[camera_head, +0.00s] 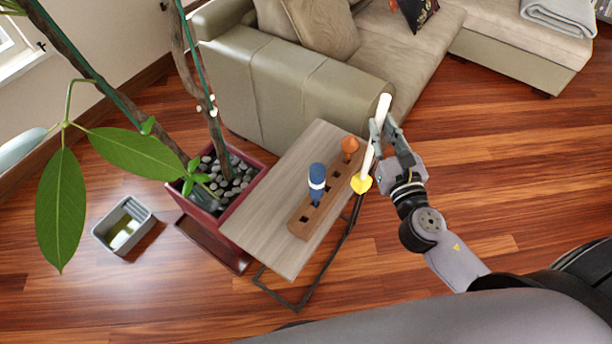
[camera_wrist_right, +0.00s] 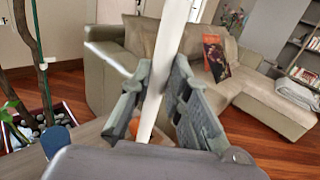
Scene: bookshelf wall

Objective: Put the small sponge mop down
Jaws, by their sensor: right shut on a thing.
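The small sponge mop (camera_head: 361,184) has a white handle and a yellow head. My right gripper (camera_head: 383,132) is shut on the white handle, with the yellow head hanging down, tilted slightly. In the right wrist view the handle (camera_wrist_right: 170,40) runs up between the two fingers; the yellow head is hidden there. The mop is beside the right edge of the side table, near a wooden holder (camera_head: 303,226) with several square holes. A blue tool (camera_head: 316,182) and an orange tool (camera_head: 349,147) stand in the holder. Whether the mop head touches anything, I cannot tell. My left gripper is not in view.
The light wooden side table (camera_head: 268,205) has free room left of the holder. A potted plant (camera_head: 60,205) stands to its left, its leaves reaching forward. A grey bin (camera_head: 104,234) is on the floor. A beige sofa (camera_head: 258,90) stands behind.

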